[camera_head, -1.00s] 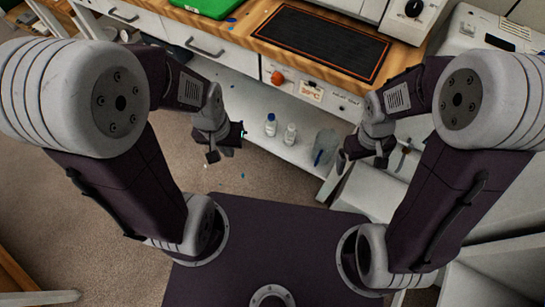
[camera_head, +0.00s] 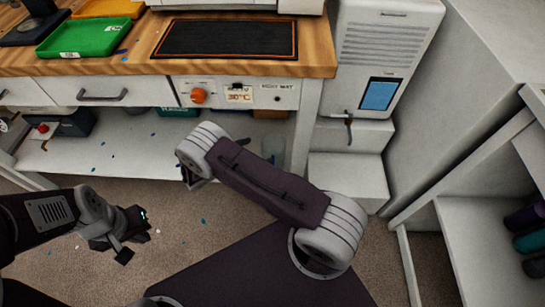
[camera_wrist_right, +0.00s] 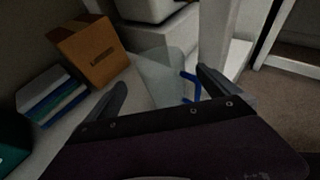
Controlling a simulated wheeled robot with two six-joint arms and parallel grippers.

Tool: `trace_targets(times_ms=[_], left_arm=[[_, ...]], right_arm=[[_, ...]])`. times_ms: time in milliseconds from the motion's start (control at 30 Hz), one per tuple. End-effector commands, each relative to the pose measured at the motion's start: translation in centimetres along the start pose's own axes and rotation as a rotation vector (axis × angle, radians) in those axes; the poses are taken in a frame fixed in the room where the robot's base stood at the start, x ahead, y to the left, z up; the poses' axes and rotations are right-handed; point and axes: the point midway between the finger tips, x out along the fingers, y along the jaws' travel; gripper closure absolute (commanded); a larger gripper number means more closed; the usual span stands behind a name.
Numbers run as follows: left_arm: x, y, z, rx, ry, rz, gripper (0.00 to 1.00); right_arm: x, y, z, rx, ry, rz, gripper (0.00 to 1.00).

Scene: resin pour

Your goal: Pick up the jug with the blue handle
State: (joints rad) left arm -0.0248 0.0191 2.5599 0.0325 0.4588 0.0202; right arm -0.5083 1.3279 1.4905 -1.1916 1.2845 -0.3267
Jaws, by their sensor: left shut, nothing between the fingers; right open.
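The clear jug (camera_wrist_right: 160,78) with the blue handle (camera_wrist_right: 188,85) stands on the low shelf. In the right wrist view it lies just ahead, between the fingers of my right gripper (camera_wrist_right: 160,97). That gripper is open; I cannot tell whether a finger touches the jug. The handle is on the right, near the right finger. In the head view part of the jug (camera_head: 273,147) shows behind my right arm, which hides most of my right gripper. My left gripper (camera_head: 128,246) is shut and empty over the floor at lower left.
The bench top with a green tray (camera_head: 84,37) and a black heating mat (camera_head: 226,39) overhangs the shelf (camera_head: 100,157). In the wrist view an orange-brown box (camera_wrist_right: 90,52) and a stack of flat items (camera_wrist_right: 52,97) stand left of the jug. A white post (camera_wrist_right: 218,35) rises behind it.

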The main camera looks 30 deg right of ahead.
Motion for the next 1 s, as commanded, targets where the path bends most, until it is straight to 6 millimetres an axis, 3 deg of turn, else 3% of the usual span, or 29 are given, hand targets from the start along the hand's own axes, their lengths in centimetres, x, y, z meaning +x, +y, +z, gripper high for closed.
trace_targets(times_ms=[133,333,467,733,1000], left_arm=[[0.3,0.0,0.0,0.0,0.0,0.0,1.0],[1.6,0.0,0.2,0.0,0.0,0.0,1.0],[1.7,0.0,0.2,0.0,0.0,0.0,1.0],[4.0,-0.1,0.4,0.0,0.0,0.0,1.0],[4.0,-0.1,0.4,0.0,0.0,0.0,1.0]], right_arm=[[0.4,0.0,-0.1,0.0,-0.001,0.0,0.0],[3.5,-0.1,-0.3,0.003,0.0,-0.004,0.0],[4.1,0.0,-0.1,0.003,0.001,-0.001,0.0],[8.6,-0.2,-0.2,0.003,0.002,-0.005,0.0],[9.1,-0.2,0.1,0.003,0.002,-0.002,0.0]])
